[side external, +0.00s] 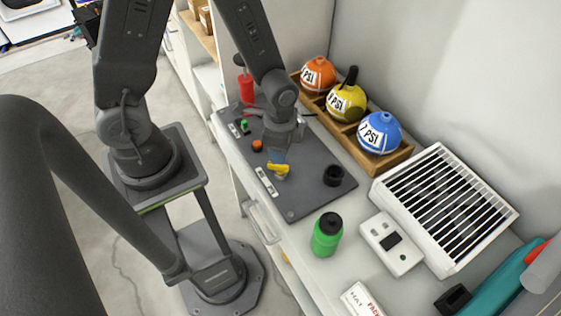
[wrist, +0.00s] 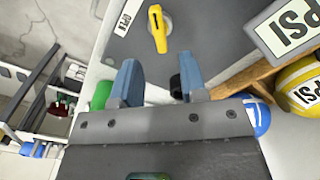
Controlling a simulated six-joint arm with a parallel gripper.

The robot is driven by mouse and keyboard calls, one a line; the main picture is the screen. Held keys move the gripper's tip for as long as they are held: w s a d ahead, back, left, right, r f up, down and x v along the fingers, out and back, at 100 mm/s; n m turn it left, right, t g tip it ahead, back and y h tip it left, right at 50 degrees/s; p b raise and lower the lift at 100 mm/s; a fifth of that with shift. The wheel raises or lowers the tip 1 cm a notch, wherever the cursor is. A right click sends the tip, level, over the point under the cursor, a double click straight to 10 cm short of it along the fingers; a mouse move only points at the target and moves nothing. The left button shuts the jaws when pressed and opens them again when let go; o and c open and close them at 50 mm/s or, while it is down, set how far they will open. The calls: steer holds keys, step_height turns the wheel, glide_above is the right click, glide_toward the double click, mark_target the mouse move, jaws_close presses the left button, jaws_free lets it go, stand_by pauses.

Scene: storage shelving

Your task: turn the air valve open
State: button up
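The air valve has a yellow handle (side external: 280,170) on a dark grey panel (side external: 312,193). In the wrist view the handle (wrist: 157,30) stands near the top edge, long side nearly vertical, on a pale round base. A white label (wrist: 125,22) lies beside it, its lettering partly cut off. My gripper (wrist: 158,75) is open, its two blue fingers apart with no object held between them. In the side view my gripper (side external: 275,156) is above the panel, close to the handle and partly overlapping it. Exact height above the handle cannot be told.
Orange, yellow and blue PSI-labelled balls (side external: 379,132) sit in a wooden tray (side external: 398,160) behind. A green bottle (side external: 327,236) and slatted white box (side external: 446,205) stand right.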

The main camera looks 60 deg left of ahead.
mark_target(278, 168)
steer(key=shift+f, duration=2.85)
steer(key=shift+c, duration=0.3)
jaws_close()
